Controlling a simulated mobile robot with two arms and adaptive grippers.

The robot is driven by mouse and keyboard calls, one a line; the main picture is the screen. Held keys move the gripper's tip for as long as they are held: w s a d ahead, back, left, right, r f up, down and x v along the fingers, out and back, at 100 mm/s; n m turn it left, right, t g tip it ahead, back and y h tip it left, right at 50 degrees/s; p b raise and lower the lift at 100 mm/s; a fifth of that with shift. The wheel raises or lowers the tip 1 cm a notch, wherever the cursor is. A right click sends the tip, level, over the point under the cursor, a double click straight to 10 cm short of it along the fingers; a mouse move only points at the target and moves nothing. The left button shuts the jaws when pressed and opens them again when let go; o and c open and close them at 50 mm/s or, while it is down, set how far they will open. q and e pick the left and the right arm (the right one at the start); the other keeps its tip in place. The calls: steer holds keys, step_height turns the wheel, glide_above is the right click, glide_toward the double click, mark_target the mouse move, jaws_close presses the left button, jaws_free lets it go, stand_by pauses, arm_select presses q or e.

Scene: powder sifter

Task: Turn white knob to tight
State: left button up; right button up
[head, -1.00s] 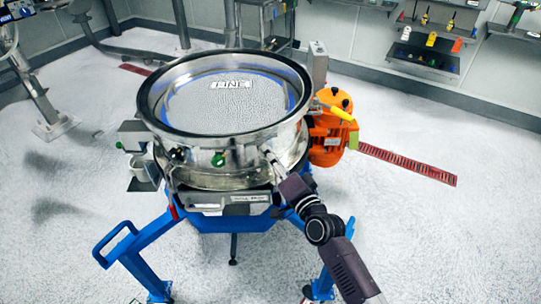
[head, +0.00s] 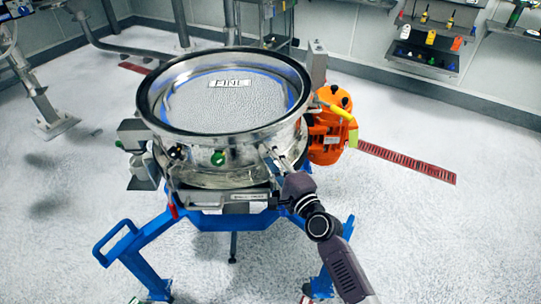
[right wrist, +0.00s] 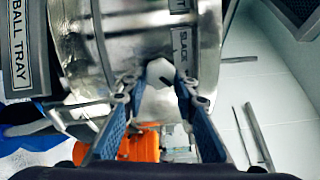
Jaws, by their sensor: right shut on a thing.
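The white knob (right wrist: 159,73) sits on the side of the steel sifter drum, beside a label reading SLACK (right wrist: 181,46). Part of another label shows at the top edge of the right wrist view. A dark mark shows on the knob's face. My right gripper (right wrist: 157,84) is shut on the knob, one finger on each side of it. In the head view my right gripper (head: 270,155) is at the front right of the sifter (head: 222,145), and I cannot make out the knob there. My left gripper is not in view.
A green knob (head: 218,158) is on the drum's front. An orange motor (head: 328,132) stands right of the drum. A BALL TRAY label (right wrist: 15,45) is at left in the wrist view. Blue legs (head: 140,245) hold the sifter. The floor around is mostly clear.

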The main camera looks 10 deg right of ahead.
stand_by(0.4)
steer(key=o, duration=1.2)
steer(key=shift+c, duration=0.2)
steer(key=v, duration=1.2)
